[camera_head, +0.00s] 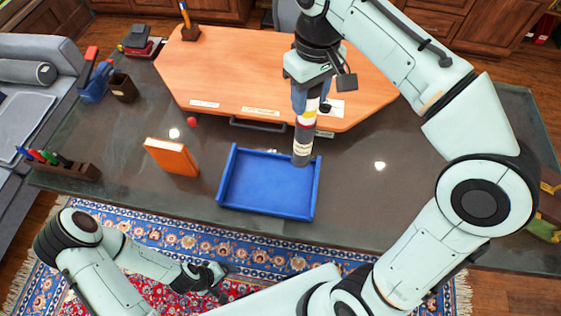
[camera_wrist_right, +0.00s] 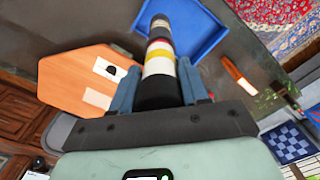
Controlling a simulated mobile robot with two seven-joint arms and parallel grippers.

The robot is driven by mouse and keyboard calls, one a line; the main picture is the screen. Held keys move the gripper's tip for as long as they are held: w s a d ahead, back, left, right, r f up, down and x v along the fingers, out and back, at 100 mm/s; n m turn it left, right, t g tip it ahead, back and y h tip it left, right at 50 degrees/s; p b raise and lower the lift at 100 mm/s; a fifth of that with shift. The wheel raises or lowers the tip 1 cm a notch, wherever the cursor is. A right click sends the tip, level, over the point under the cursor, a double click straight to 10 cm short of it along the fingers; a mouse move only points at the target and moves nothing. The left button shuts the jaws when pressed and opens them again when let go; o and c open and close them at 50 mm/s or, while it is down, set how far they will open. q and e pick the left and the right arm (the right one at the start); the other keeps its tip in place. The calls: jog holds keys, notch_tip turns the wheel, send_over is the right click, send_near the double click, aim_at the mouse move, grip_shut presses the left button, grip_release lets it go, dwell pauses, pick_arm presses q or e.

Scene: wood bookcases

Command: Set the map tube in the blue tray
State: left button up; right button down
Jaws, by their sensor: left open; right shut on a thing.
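The map tube (camera_head: 303,138) is a dark cylinder with white, yellow and red bands. My right gripper (camera_head: 306,103) is shut on its upper part and holds it nearly upright, its lower end over the back right corner of the blue tray (camera_head: 262,208). I cannot tell whether the tube touches the tray. The right wrist view shows the tube (camera_wrist_right: 159,62) between the fingers (camera_wrist_right: 160,85), pointing towards the tray (camera_wrist_right: 207,22). The tray is empty and lies on the dark table. My left gripper (camera_head: 212,284) is open and empty, low over the rug in front of the table.
An orange book (camera_head: 172,157) stands left of the tray. A pen rack (camera_head: 60,165), a brown cup (camera_head: 123,88) and a small red ball (camera_head: 192,121) are further left. A wooden board (camera_head: 240,75) lies behind. The table right of the tray is mostly clear.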

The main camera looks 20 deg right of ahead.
aim_at(309, 117)
jog(key=f+b, duration=0.1)
jog(key=f, duration=0.3)
jog(key=f+b, duration=0.1)
jog(key=f, duration=0.8)
jog(key=shift+s+b, duration=0.25)
jog(key=shift+b, duration=0.15)
pick_arm(q)
jog(key=s+f, duration=0.4)
jog(key=f, duration=0.1)
jog(key=shift+f+b, duration=0.15)
jog(key=shift+b, duration=0.25)
pick_arm(e)
jog(key=shift+f, duration=2.7)
jog(key=c, duration=0.6)
grip_release()
pick_arm(q)
jog(key=shift+s+f, duration=0.1)
pick_arm(e)
jog(key=shift+o, duration=0.2)
jog(key=shift+r, duration=0.2)
notch_tip(309, 117, up, 12)
jog(key=shift+f+p, duration=0.1)
jog(key=shift+p, duration=1.15)
pick_arm(q)
jog(key=w+r, duration=0.2)
jog(key=r, duration=0.1)
jog(key=shift+r, duration=0.15)
